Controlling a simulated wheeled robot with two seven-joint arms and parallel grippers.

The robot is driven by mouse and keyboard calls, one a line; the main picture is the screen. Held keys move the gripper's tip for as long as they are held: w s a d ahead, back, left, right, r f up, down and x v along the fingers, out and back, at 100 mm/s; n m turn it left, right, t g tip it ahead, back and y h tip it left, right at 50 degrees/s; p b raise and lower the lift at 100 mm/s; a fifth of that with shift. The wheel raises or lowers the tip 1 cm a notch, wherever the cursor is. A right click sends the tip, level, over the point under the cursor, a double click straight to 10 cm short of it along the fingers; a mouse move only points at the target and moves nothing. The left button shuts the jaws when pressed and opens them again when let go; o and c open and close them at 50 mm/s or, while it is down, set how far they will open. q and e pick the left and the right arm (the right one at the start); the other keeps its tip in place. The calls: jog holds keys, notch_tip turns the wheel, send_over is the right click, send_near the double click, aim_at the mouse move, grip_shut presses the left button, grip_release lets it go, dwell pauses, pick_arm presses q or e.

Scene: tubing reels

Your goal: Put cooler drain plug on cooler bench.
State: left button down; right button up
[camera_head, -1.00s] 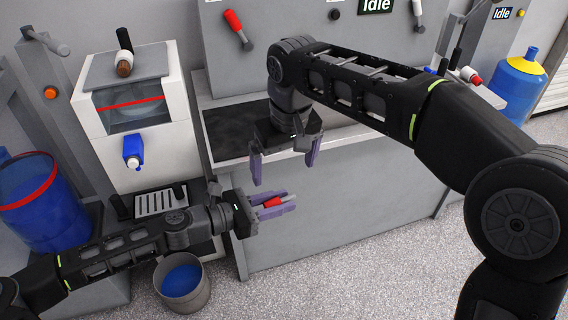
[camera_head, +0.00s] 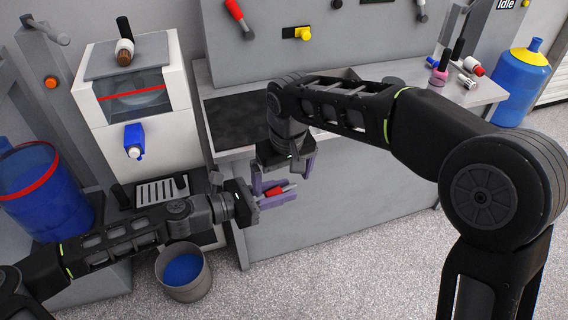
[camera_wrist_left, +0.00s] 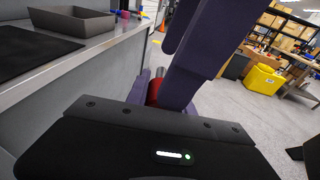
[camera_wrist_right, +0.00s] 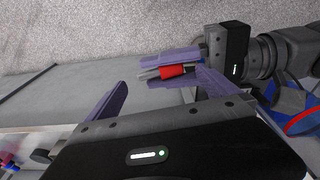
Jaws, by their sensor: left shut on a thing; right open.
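My left gripper (camera_head: 278,194) is shut on a small red cylinder with a grey tip (camera_head: 274,190), held in front of the bench edge. I take it for the drain plug, but cannot confirm this. The red piece also shows in the left wrist view (camera_wrist_left: 153,91), partly hidden by a finger, and in the right wrist view (camera_wrist_right: 172,71). My right gripper (camera_head: 282,176) is open, pointing down just above and around the left fingertips, with nothing between its fingers. The grey bench (camera_head: 226,153) has a dark mat (camera_head: 232,118) on top.
A grey tray (camera_wrist_left: 72,20) lies on the bench, partly hidden by my right arm in the head view. Small coloured items (camera_head: 440,72) stand at the bench's right end. A white cooler-like unit (camera_head: 165,105) stands at left, with a bucket (camera_head: 184,271) on the floor.

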aim_at(281, 189)
jog(key=shift+w+a+f, duration=0.1)
jog(key=shift+w+f, duration=0.05)
jog(key=shift+f, duration=0.7)
jog(key=shift+w+f, duration=0.1)
jog(key=shift+f, duration=0.75)
jog(key=c, duration=1.5)
pick_arm(q)
jog(key=c, duration=1)
grip_release()
pick_arm(e)
jog(key=shift+c, duration=0.2)
pick_arm(q)
jog(key=shift+a, duration=0.1)
jog(key=v, duration=1.1)
jog(key=shift+s+a, duration=0.2)
jog(key=shift+a, duration=0.1)
